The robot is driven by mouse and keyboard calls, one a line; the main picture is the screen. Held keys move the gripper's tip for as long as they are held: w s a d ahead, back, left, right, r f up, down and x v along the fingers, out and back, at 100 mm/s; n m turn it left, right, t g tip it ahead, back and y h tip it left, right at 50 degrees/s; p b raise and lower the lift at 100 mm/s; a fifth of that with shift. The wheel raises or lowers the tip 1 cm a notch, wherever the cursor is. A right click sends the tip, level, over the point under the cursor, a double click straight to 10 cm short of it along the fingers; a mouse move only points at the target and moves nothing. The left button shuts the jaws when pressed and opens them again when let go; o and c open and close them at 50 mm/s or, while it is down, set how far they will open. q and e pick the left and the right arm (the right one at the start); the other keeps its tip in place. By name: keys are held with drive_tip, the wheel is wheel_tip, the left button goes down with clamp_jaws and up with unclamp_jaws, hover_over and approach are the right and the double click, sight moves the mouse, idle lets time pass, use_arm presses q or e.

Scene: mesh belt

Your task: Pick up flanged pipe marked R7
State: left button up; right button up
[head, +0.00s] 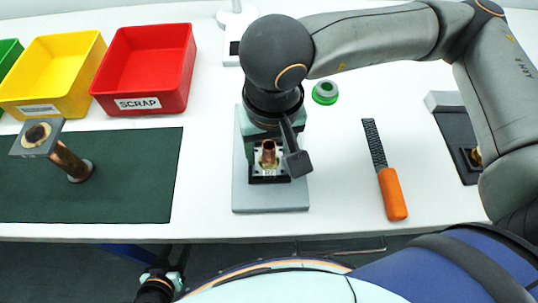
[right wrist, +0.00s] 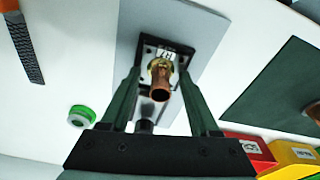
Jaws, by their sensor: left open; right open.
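A small copper flanged pipe (head: 268,152) stands in a black fixture on a grey plate (head: 270,197). In the right wrist view the gripper (right wrist: 160,74) shows gaps between both fingers and the pipe. A larger copper pipe with a square grey flange (head: 70,160) leans on the dark green mat (head: 130,175). My left gripper (head: 162,277) is open and empty below the table's front edge.
A red SCRAP bin (head: 140,103) and a yellow bin (head: 42,108) stand at the back left, with a green bin beyond. An orange-handled file (head: 391,194) and a green round button (head: 325,92) lie right of the plate. A dark fixture (head: 455,135) is at far right.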

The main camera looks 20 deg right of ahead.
drive_tip(key=shift+c, duration=0.2)
clamp_jaws()
drive_tip(key=shift+r, duration=0.1)
idle(1.0)
